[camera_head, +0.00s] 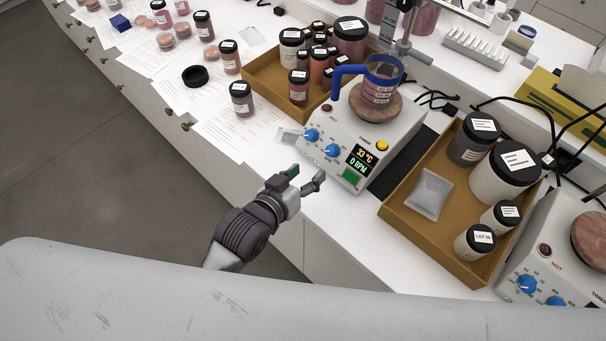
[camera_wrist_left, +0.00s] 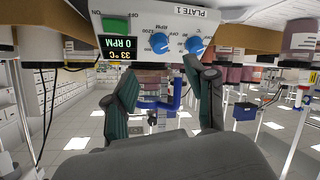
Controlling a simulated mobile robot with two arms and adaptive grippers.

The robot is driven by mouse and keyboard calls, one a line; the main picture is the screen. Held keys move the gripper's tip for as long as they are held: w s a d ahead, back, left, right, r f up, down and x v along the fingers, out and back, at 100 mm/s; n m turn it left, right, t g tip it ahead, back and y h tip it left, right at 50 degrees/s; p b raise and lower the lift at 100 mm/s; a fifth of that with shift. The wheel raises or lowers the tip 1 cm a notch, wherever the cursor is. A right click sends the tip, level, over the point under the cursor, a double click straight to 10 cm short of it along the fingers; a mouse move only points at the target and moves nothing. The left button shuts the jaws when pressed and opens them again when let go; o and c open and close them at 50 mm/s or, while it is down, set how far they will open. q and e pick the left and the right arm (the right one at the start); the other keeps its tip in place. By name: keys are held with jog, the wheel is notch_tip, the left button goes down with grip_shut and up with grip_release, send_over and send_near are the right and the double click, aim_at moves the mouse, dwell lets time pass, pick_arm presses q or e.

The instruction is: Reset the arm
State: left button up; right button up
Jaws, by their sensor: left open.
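My left gripper (camera_head: 309,182) is open and empty, just in front of the hotplate (camera_head: 340,165) at the bench's front edge. In the left wrist view its two fingers (camera_wrist_left: 163,100) are spread apart, with the plate's front panel beyond them. That panel, labelled PLATE 1 (camera_wrist_left: 200,14), reads 33 °C and 0 RPM, with two blue knobs and a green switch. A beaker with a blue handle (camera_head: 382,80) and pink contents stands on the plate's round top. My right gripper is in neither view.
A brown tray (camera_head: 400,217) with dark-lidded jars and a grey packet stands right of the hotplate. Another tray (camera_head: 262,83) of jars stands behind left. Papers (camera_head: 200,97) and loose jars cover the left bench. A second hotplate (camera_head: 545,265) is at the far right.

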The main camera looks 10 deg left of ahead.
pick_arm(q)
jog(key=shift+s+a+r, duration=0.2)
jog(key=shift+s, duration=0.2)
jog(key=s+a+f+g+y, duration=0.3)
jog(key=s+a+g, duration=0.1)
jog(key=s+a, duration=0.4)
jog(key=s+a+f+g+y, duration=0.2)
jog(key=s+a+g+y, duration=0.15)
jog(key=s+a, duration=0.4)
notch_tip(320, 180, down, 29)
jog(key=s+g+b, duration=0.2)
jog(key=b, duration=0.3)
jog(key=s+a+f+b, duration=0.1)
jog(key=s+f, duration=0.7)
jog(key=f, duration=0.3)
jog(key=s+a+f+m+g+b, duration=0.1)
jog(key=s+a+f+b, duration=0.1)
jog(key=s+f, duration=0.7)
notch_tip(320, 180, down, 2)
jog(key=shift+f+h, duration=0.1)
jog(key=shift+h, duration=0.25)
